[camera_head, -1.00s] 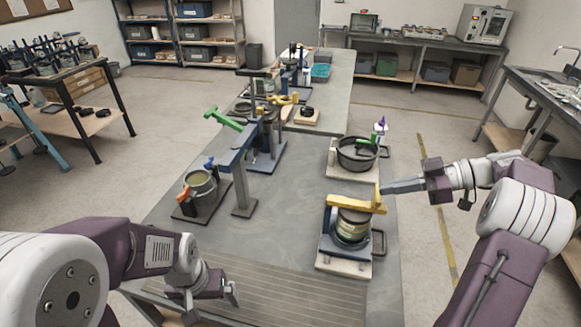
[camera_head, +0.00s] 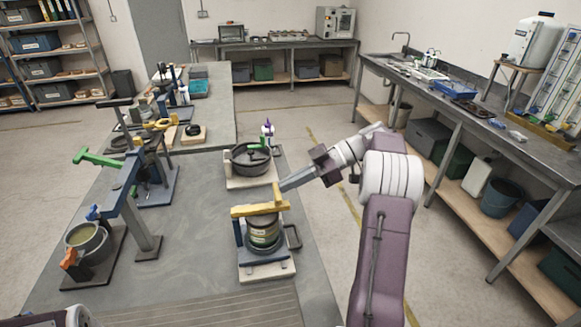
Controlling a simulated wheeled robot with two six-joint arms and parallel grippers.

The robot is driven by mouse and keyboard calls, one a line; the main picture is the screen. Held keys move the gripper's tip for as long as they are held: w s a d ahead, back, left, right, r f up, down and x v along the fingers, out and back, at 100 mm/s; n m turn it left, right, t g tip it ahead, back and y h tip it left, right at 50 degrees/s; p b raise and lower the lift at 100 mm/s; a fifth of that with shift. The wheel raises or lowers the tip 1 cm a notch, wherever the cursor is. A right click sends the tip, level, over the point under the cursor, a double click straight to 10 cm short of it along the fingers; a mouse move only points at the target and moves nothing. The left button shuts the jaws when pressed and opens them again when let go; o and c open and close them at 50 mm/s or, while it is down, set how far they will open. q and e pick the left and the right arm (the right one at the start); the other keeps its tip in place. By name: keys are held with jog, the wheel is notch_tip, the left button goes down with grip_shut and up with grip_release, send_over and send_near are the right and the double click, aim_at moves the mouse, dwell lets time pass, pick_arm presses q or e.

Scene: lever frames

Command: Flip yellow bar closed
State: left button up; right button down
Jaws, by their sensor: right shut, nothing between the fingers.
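The yellow bar (camera_head: 258,211) lies roughly level across the top of a round ribbed pot (camera_head: 263,235) in a blue frame (camera_head: 241,236) on a pale base. A short yellow upright stands at the bar's right end. My right gripper (camera_head: 284,187) is shut and empty. Its tip is at the upper right of that upright, close to it; I cannot tell if they touch. My left gripper is out of view.
A black round pan (camera_head: 250,159) on a pale base stands behind the yellow-bar frame. A blue post stand (camera_head: 141,205) with a green lever (camera_head: 98,159) and a grey pot (camera_head: 87,240) are at left. Bare tabletop (camera_head: 195,215) lies between.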

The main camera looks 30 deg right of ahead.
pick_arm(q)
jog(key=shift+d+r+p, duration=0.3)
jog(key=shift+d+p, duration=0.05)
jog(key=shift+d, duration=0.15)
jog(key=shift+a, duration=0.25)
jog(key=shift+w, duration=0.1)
pick_arm(e)
jog(key=v, duration=0.8)
jog(key=shift+d+r, duration=0.15)
jog(key=shift+d, duration=0.05)
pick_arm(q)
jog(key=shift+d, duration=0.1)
pick_arm(e)
jog(key=shift+s+d, duration=0.1)
